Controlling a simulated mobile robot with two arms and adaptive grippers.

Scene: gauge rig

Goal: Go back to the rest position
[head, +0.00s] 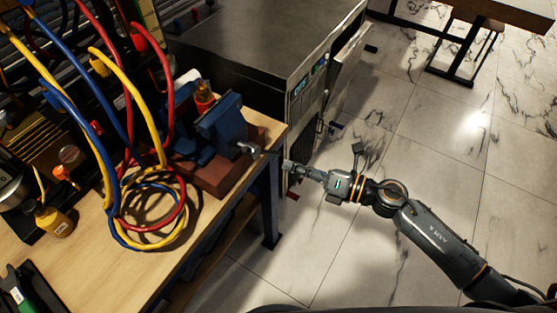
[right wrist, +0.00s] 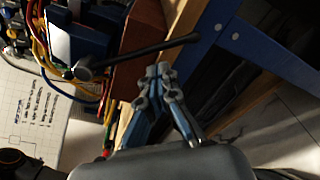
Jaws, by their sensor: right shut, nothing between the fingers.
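My right gripper (head: 288,166) reaches in from the right in the head view, its tips just off the right edge of the wooden bench (head: 90,285). It is shut and empty. In the right wrist view the closed fingertips (right wrist: 160,72) point toward the bench edge, close to the handle bar (right wrist: 165,47) of the vise. The blue vise (head: 215,130) stands on a reddish-brown block (head: 222,176) at the bench's right corner. I cannot tell whether the fingers touch the bar. My left gripper is not in view.
Red, yellow and blue hoses (head: 150,215) loop over the bench. A yellow bottle (head: 54,221) stands at the left. A dark metal cabinet (head: 250,45) is behind the bench. The tiled floor (head: 400,150) at the right is mostly clear, with a table (head: 500,12) at the far right.

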